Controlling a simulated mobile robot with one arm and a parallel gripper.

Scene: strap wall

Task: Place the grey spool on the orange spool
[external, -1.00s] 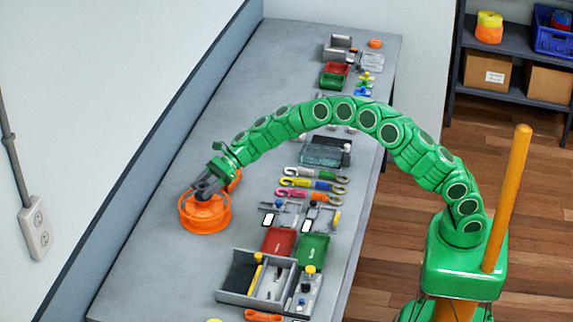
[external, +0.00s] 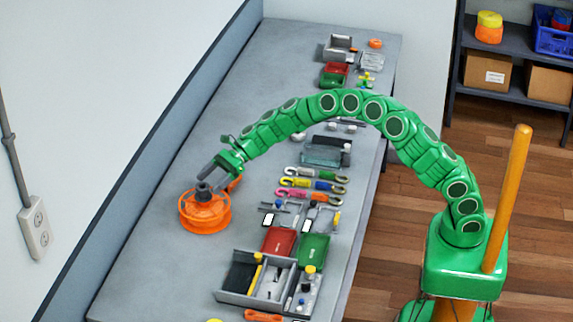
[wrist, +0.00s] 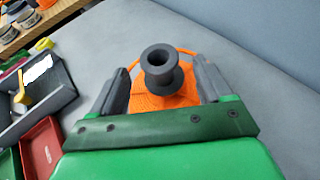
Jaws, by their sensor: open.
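The grey spool (external: 203,188) stands upright on top of the large orange spool (external: 205,216) at the left side of the bench. In the wrist view the grey spool (wrist: 160,69) shows its round top flange and hole, with the orange spool (wrist: 166,102) below it. My gripper (external: 214,176) is open, just above and to the right of the grey spool. In the wrist view its two fingers (wrist: 163,88) stand apart on either side of the grey spool, with visible gaps. The lower part of the orange spool is partly hidden by my gripper in the wrist view.
A red tray (external: 279,241), a green tray (external: 314,249) and a grey divided box (external: 256,277) lie right of the spools. Coloured hooks (external: 312,184) lie farther back. The bench (external: 160,265) is clear on the left, along the wall.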

